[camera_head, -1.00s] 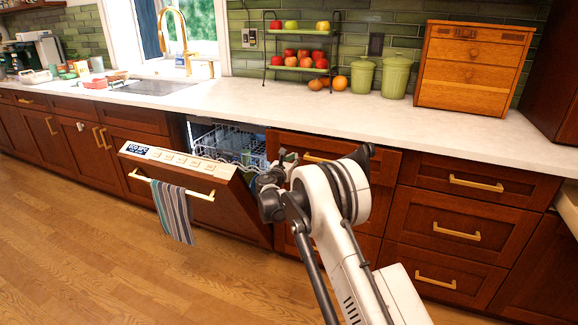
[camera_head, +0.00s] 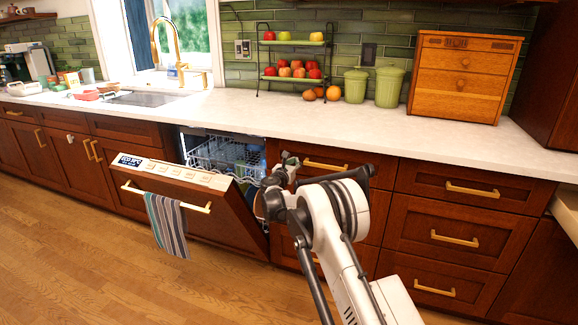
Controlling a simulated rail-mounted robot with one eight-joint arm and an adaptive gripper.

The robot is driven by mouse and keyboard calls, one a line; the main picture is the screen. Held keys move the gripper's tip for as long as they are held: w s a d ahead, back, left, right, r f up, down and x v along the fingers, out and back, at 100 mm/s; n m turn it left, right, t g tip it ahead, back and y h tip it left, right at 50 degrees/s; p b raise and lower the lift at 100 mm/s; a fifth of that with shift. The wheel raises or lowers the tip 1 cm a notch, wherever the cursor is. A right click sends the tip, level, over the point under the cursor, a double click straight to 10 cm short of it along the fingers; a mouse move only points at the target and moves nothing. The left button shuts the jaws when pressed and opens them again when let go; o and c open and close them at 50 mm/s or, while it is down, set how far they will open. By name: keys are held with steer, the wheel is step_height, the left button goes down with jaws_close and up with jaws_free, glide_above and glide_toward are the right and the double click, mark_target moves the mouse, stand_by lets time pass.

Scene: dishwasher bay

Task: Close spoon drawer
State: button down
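The row of closed dark-red wooden drawers with brass handles sits right of the dishwasher: a top drawer (camera_head: 482,191), a middle drawer (camera_head: 430,238) and a lower one (camera_head: 436,289). Another top drawer (camera_head: 345,160) is behind my arm. No spoons are visible, so I cannot tell which is the spoon drawer. A pale, box-like piece (camera_head: 567,212) juts in at the right edge, cut off by the frame; it may be an open drawer. My gripper (camera_head: 284,166) is small and dark beside the dishwasher opening, partly hidden by my wrist. Its fingers are unclear, and I see nothing held.
The dishwasher door (camera_head: 190,205) is partly open, tilted outward, with a striped towel (camera_head: 167,225) on its handle. A wire rack (camera_head: 215,153) is inside. The wooden floor (camera_head: 75,255) at left is clear. The counter (camera_head: 340,122) holds fruit, canisters and a wooden box.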

steer(key=p+v, duration=0.2)
steer(key=v, duration=1.2)
steer(key=s+d+r+m+g+p, duration=0.1)
steer(key=s+d+r+m+g, duration=0.1)
steer(key=s+d+r+m, duration=0.3)
steer(key=s+d+r+m+g, duration=0.1)
steer(key=d+r+m, duration=0.15)
steer(key=r, duration=0.55)
steer(key=s+d+r+m+g+y+p, duration=0.1)
steer(key=s+d+r+m+g, duration=0.1)
steer(key=s+d+r+m, duration=0.45)
steer(key=s+d+r+m+g+y+p, duration=0.1)
steer(key=s+d+r, duration=0.15)
steer(key=s, duration=0.65)
steer(key=s+d+r+m+g+y+p, duration=0.15)
steer(key=s+m, duration=0.25)
steer(key=s, duration=0.5)
steer(key=s+d+r+m+g+y+p, duration=0.15)
steer(key=s+m, duration=0.25)
steer(key=s, duration=0.6)
steer(key=s+a+f+m+y, duration=0.1)
steer(key=s+m, duration=0.3)
steer(key=s, duration=0.5)
steer(key=s+a+f+m+y+p, duration=0.1)
steer(key=s+a+f+m, duration=0.1)
steer(key=s, duration=0.8)
steer(key=shift+a+f+m+y+p, duration=0.3)
steer(key=shift+f+m, duration=0.25)
steer(key=shift+m, duration=0.45)
